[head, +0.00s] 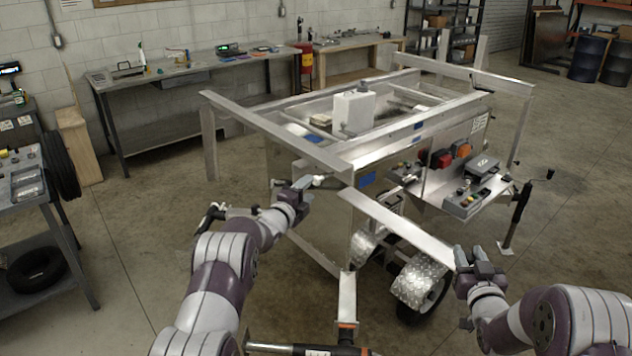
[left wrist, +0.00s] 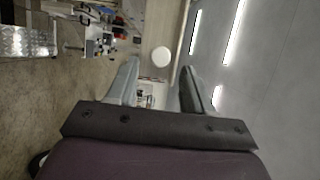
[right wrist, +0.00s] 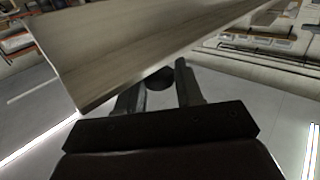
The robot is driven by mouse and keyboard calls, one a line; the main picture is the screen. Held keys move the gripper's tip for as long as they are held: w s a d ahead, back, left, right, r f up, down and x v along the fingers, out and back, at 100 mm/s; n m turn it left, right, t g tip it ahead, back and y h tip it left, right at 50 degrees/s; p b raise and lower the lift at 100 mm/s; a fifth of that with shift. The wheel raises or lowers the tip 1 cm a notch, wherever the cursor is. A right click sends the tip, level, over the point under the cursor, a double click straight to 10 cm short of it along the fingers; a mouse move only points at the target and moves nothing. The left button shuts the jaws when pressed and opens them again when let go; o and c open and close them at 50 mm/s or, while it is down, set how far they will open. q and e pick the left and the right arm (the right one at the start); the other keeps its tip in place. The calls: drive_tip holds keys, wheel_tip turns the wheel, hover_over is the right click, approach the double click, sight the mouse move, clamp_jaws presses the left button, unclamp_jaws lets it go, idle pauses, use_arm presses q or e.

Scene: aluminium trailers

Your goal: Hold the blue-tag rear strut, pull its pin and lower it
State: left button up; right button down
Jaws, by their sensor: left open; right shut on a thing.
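The strut, a long flat aluminium bar (head: 400,229), slopes out from the trailer's near corner above the wheel. A blue tag (head: 368,179) shows on the trailer near its upper end. My right gripper (head: 480,262) is shut on the strut's outer end; the bar (right wrist: 150,45) fills much of the right wrist view, and the contact is partly hidden. A white round knob (head: 319,181), likely the pin's head, sticks out at the corner. My left gripper (head: 297,186) is open close beside it. In the left wrist view the knob (left wrist: 161,57) appears beyond and between the open fingers (left wrist: 158,88).
The aluminium trailer (head: 310,150) stands ahead, with a checker-plate fender (head: 425,282) and wheel below the strut. A jack with a crank (head: 517,215) stands at right. A post with an orange band (head: 347,300) rises at front centre. A workbench (head: 190,85) lines the wall.

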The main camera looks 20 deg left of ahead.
sight(315, 182)
use_arm(q)
drive_tip(key=x, duration=0.6)
